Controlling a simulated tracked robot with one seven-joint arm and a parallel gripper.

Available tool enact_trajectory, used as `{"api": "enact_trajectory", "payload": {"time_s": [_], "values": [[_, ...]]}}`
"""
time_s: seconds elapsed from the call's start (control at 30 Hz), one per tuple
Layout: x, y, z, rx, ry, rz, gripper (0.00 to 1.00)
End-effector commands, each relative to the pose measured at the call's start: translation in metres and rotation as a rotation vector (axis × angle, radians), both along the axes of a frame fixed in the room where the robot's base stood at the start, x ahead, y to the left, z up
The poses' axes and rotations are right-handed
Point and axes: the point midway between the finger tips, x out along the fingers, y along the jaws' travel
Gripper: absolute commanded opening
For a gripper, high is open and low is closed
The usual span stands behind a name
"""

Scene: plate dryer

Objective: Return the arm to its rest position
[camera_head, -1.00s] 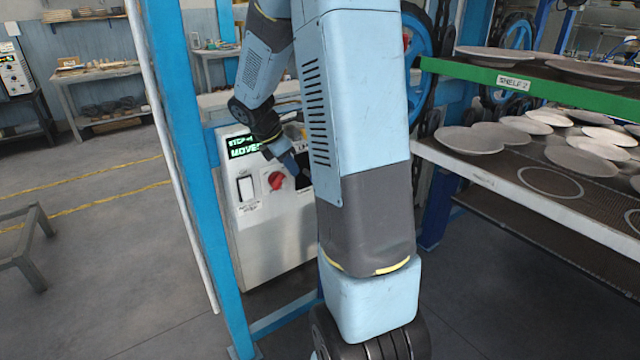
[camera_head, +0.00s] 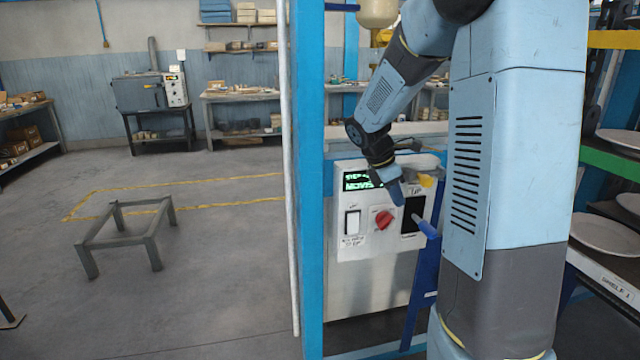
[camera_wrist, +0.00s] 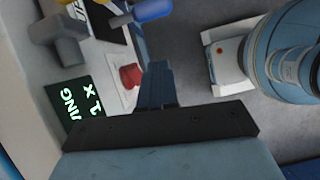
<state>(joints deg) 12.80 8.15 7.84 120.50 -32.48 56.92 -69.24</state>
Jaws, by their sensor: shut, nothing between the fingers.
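My arm shows in the head view, reaching from the column on the right over to a control box (camera_head: 375,265). My gripper (camera_head: 396,196) points down in front of the box's upper panel, just up and right of a red knob (camera_head: 384,220). In the wrist view my gripper (camera_wrist: 158,84) is shut with nothing between its fingers.
A blue post (camera_head: 308,180) stands left of the box. A blue-tipped handle (camera_head: 426,229) sticks out at the box's right. Shelves with plates (camera_head: 605,235) stand at the far right. A low metal frame (camera_head: 125,235) stands on open floor at the left.

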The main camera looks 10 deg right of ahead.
Motion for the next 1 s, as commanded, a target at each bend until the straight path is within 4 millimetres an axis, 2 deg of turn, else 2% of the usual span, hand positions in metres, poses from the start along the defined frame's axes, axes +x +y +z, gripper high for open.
{"api": "enact_trajectory", "payload": {"time_s": [0.13, 0.27, 0.6, 1.0], "values": [[-0.007, 0.006, 0.009, 0.007, -0.035, -0.038, 0.0], [-0.025, 0.018, 0.028, 0.029, -0.121, -0.138, 0.0], [-0.091, 0.059, 0.076, 0.152, -0.396, -0.496, 0.0], [-0.17, 0.101, 0.108, 0.384, -0.647, -0.924, 0.0]]}}
